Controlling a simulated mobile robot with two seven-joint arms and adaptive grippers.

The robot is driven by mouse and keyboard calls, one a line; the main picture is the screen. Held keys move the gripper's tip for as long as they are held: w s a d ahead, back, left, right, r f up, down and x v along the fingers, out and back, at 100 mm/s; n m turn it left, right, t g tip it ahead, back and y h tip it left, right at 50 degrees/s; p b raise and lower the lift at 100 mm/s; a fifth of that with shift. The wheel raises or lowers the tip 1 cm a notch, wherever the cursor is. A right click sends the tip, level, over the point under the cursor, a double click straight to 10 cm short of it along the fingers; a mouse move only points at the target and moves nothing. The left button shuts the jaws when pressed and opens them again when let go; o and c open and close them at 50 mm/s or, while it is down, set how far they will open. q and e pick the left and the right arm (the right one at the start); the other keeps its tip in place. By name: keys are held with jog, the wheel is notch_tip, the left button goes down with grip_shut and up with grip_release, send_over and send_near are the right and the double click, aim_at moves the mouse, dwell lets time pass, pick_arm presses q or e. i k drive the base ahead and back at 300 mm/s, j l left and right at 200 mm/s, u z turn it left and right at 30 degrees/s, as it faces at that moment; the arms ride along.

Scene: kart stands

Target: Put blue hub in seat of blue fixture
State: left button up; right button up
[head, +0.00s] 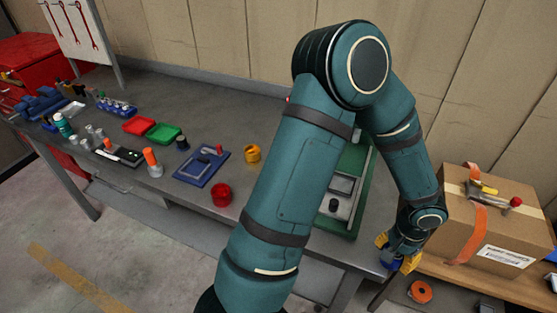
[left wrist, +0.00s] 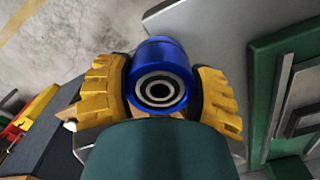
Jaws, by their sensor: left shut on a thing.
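My left gripper (head: 395,254) has yellow fingers and hangs past the right end of the bench, by the cardboard box. It is shut on the blue hub (left wrist: 158,55). In the left wrist view the hub is a shiny blue cylinder with a ringed dark bore facing the camera, between the two fingers (left wrist: 160,88). The blue fixture (head: 187,173) appears to be the flat blue plate lying mid-bench, left of my arm, with grey and red parts on it; its seat is too small to make out. My right gripper is not in view.
A green-framed fixture (head: 363,202) stands at the bench's right end, partly behind my arm. A red cup (head: 221,195) and a yellow ring part (head: 252,153) are near the blue plate. Red (head: 139,125) and green (head: 163,133) trays lie farther left. A cardboard box (head: 490,228) stands right.

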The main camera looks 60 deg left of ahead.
aim_at(196, 169)
jog(key=k+z, duration=0.2)
jog(key=z, duration=0.2)
jog(key=k+z, duration=0.2)
jog(key=z, duration=0.25)
jog(key=k+j+z, duration=0.1)
jog(key=k+z, duration=0.4)
jog(key=z, duration=0.2)
jog(key=k+j+u, duration=0.35)
jog(key=k, duration=0.15)
jog(key=k+j+u, duration=0.15)
jog(key=u, duration=0.25)
jog(key=k+j+u, duration=0.15)
jog(key=u, duration=0.25)
jog(key=j+u, duration=0.5)
jog(key=i, duration=0.35)
